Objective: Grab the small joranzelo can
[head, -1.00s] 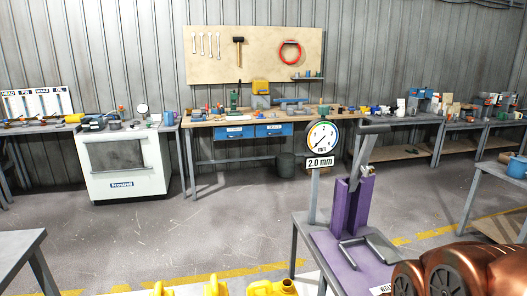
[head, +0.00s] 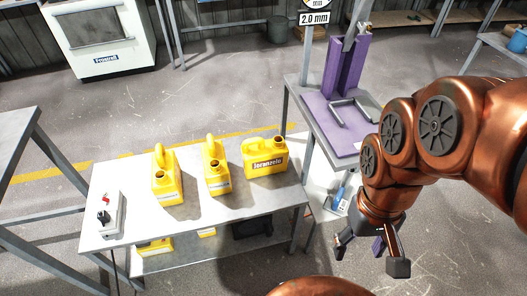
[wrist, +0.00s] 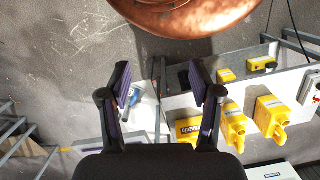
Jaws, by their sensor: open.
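A yellow can (head: 265,158) with a dark red label reading like "joranzelo" stands at the right of the metal table's top. It also shows in the wrist view (wrist: 188,128). Two more yellow cans, the middle one (head: 216,176) and the left one (head: 166,184), stand beside it; their labels are too small to read. On the lower shelf are yellow items (head: 155,247), partly hidden by the table top. My gripper (head: 371,256) is open and empty, right of the table and apart from the cans. In the wrist view its fingers (wrist: 160,86) have nothing between them.
The metal table (head: 140,222) carries a grey switch box (head: 112,216) at its left end. A purple stand (head: 346,66) on another table is behind my arm. A blue-handled tool (head: 340,192) lies on a white surface near my gripper. Open floor lies behind the cans.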

